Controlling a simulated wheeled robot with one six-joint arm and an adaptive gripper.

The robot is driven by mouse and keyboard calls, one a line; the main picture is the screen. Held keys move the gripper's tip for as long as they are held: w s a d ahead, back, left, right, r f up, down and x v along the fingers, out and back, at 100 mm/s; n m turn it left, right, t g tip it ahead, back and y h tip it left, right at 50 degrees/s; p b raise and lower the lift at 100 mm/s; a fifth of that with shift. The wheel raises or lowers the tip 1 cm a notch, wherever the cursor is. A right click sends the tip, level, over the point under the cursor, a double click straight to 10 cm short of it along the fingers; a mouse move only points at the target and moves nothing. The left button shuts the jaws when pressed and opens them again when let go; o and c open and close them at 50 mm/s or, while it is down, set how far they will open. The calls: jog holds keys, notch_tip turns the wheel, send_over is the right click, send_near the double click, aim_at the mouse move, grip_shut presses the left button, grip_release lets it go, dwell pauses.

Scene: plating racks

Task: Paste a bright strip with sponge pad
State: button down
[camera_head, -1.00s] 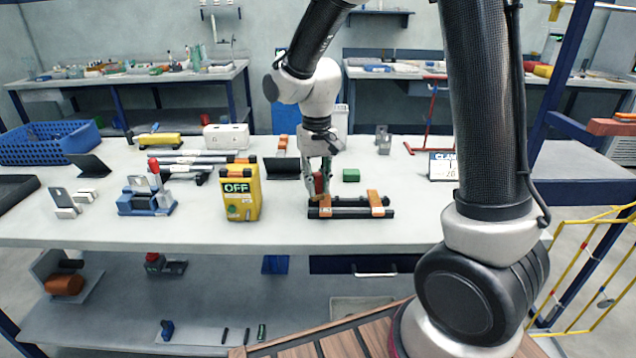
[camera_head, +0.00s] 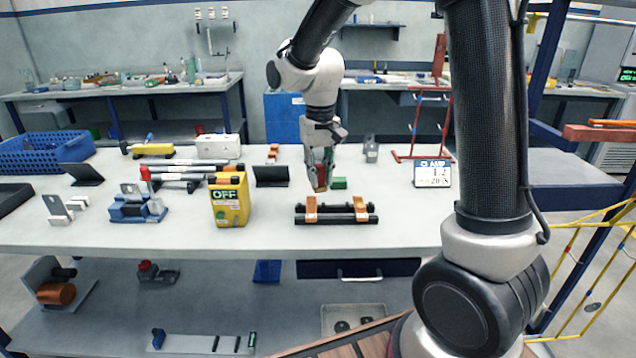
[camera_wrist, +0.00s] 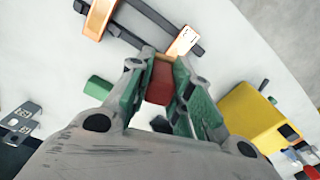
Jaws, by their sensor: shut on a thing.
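My gripper (camera_head: 320,172) is shut on a reddish-brown block (camera_head: 320,183), probably the sponge pad. In the wrist view the block (camera_wrist: 160,82) sits between the green-sided fingers, with a tan edge at its far end. The block hangs above the table, behind the rack and apart from it. The rack (camera_head: 337,220) has two dark rails crossed by two copper-orange strips, the left strip (camera_head: 311,210) and the right strip (camera_head: 360,210). In the wrist view the rack lies beyond the fingertips, with one strip (camera_wrist: 183,40) nearest.
A green block (camera_head: 339,183) lies just right of my gripper. A yellow box marked OFF (camera_head: 230,201) stands left of the rack. A CLAMP sign (camera_head: 433,174) and a red stand (camera_head: 425,157) are at right. The table front right of the rack is clear.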

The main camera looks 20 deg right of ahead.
aim_at(320, 165)
jog(key=shift+r, duration=1.85)
